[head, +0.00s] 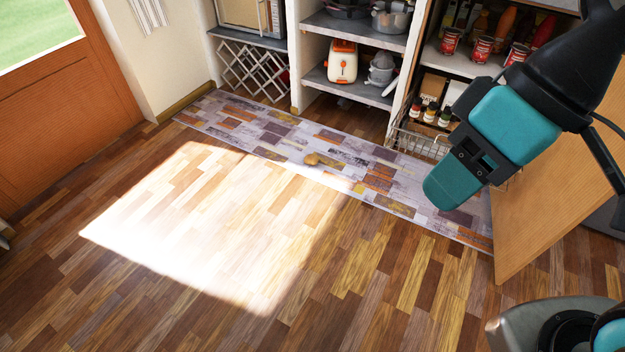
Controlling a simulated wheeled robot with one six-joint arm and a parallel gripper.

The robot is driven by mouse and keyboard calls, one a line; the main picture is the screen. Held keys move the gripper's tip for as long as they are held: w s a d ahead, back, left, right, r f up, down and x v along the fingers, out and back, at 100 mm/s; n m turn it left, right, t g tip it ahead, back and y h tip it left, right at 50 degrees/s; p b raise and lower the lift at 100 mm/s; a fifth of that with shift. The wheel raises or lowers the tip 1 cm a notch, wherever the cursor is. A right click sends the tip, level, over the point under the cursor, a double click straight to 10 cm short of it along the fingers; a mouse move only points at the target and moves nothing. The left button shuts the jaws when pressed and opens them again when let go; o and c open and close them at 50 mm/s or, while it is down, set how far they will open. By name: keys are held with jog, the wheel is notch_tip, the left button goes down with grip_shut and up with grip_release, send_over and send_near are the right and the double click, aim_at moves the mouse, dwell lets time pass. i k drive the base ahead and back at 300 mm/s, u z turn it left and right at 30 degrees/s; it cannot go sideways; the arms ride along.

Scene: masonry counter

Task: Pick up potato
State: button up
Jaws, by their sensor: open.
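The potato (312,158) is a small, brownish, rounded lump lying on the patchwork rug (235,115) near the middle of the head view. It lies near the edge of the bright sunlit patch. My gripper (452,188), teal and black, hangs in the right half of the view, well to the right of the potato in the picture and apart from it. It is open, and nothing shows held in it. Its fingertips are seen from above and behind, so the gap between them is not clear.
Open shelves at the back hold a white and orange toaster (343,62), pots, several red cans (451,41) and small bottles. A wire basket (421,144) and an open wooden cabinet door (560,180) stand at the right. The wooden floor (130,210) left and front is clear.

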aim_at(311, 159)
jog(key=u, duration=1.05)
jog(key=i, duration=1.9)
jog(key=z, duration=0.7)
jog(key=i, duration=0.6)
jog(key=z, duration=1.1)
jog(key=i, duration=0.3)
jog(key=z, duration=0.25)
